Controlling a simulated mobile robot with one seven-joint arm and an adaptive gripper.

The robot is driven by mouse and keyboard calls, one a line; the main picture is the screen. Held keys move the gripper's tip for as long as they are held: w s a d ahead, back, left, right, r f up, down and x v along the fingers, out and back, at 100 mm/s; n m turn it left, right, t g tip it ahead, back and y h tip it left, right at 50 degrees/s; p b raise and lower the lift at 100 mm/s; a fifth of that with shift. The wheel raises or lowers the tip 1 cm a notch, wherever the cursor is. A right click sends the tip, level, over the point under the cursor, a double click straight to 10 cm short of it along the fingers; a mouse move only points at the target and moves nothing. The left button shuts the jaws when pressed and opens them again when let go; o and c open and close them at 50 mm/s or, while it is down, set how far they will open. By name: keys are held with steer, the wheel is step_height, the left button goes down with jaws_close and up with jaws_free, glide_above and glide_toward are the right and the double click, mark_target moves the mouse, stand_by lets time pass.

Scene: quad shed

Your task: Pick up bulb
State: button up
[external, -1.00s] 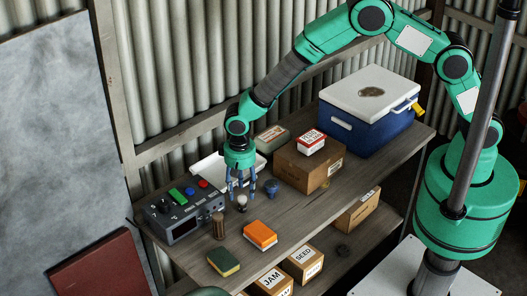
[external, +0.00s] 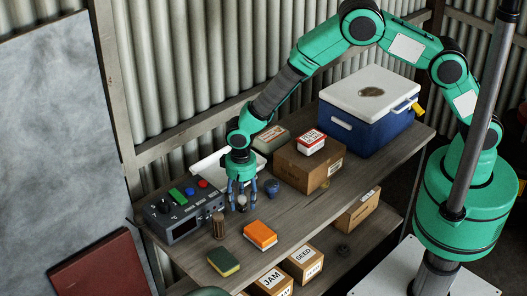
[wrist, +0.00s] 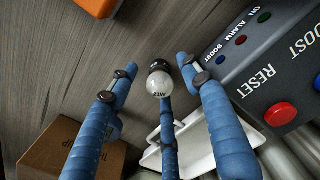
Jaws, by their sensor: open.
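The bulb (wrist: 159,84) is a small white globe with a dark base and dark lettering, standing on the wooden shelf top. In the external view the bulb (external: 241,200) shows as a small pale shape between the fingers. My gripper (external: 241,203) is above and around it, pointing down, with its blue fingers spread. In the wrist view my gripper (wrist: 160,75) is open, with fingers on both sides of the bulb and one behind it. I see a gap between the bulb and the side fingers; whether the rear finger touches it I cannot tell.
A grey control box (external: 183,217) with buttons stands close on the left. A brown cylinder (external: 218,225), an orange block (external: 260,235) and a blue knob-like thing (external: 271,187) are near. A white tray (external: 213,166) lies behind, and a cardboard box (external: 300,168) stands to the right.

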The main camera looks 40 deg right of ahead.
mark_target(242, 195)
steer(key=shift+c, duration=0.2)
jaws_close()
stand_by(0.3)
steer(key=shift+r, duration=0.85)
step_height(242, 195, up, 2)
steer(key=shift+r+p, duration=0.15)
steer(key=shift+p, duration=0.15)
steer(key=s+d+r+p, duration=0.1)
steer(key=s+d, duration=0.9)
steer(key=s, duration=0.2)
steer(key=shift+d, duration=0.25)
